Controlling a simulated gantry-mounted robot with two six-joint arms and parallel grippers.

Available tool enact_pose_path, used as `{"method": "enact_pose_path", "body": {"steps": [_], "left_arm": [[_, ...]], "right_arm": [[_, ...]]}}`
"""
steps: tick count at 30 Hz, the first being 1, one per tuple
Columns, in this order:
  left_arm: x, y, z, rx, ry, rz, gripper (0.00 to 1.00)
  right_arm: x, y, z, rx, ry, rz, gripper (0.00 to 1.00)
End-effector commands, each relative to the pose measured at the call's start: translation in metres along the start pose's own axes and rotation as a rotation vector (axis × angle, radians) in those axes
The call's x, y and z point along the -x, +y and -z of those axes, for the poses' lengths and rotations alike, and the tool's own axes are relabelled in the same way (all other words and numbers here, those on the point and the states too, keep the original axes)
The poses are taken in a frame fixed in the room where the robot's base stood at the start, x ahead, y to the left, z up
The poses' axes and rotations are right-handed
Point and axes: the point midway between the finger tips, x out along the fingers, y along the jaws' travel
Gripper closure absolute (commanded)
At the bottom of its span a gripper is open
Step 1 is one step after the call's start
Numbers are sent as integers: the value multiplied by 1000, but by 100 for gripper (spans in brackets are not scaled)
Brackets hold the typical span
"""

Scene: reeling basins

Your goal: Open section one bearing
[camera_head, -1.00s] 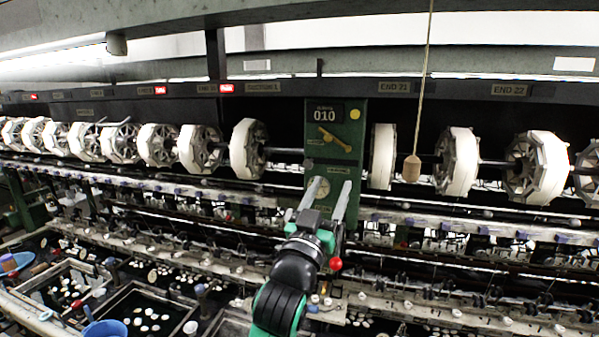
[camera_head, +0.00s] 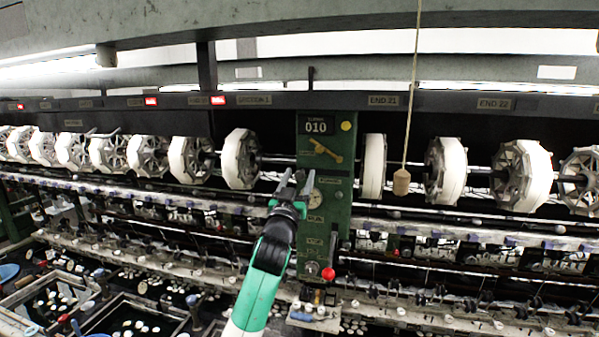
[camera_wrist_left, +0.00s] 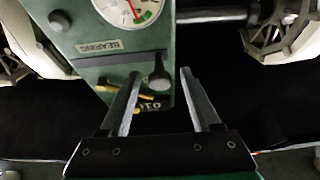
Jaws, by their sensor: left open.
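The green post (camera_head: 342,215) marked 010 stands mid-view between the reels. A brass lever (camera_head: 325,151) lies slanted on its upper face. A gauge (camera_head: 317,200) and a small plate sit below it. My left gripper (camera_head: 296,180) is open and empty, just below and left of the lever. The knob appears between its fingers, contact unclear. My right gripper is out of view.
White reels (camera_head: 242,158) line both sides of the post on a shaft. A wooden handle (camera_head: 401,183) hangs on a cord to the right. A red ball knob (camera_head: 328,274) is low on the post. Basins (camera_head: 130,318) lie at lower left.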

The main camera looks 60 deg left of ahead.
Motion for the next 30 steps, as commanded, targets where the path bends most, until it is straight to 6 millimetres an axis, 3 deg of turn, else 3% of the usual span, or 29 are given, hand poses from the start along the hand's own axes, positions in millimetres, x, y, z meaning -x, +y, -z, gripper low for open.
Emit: {"method": "enact_pose_path", "body": {"steps": [11,21,30], "left_arm": [[-8,0,0,0,0,-1,36],[-8,0,0,0,0,-1,98],[-7,0,0,0,0,-1,100]], "right_arm": [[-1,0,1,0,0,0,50],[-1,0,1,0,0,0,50],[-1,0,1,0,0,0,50]]}}
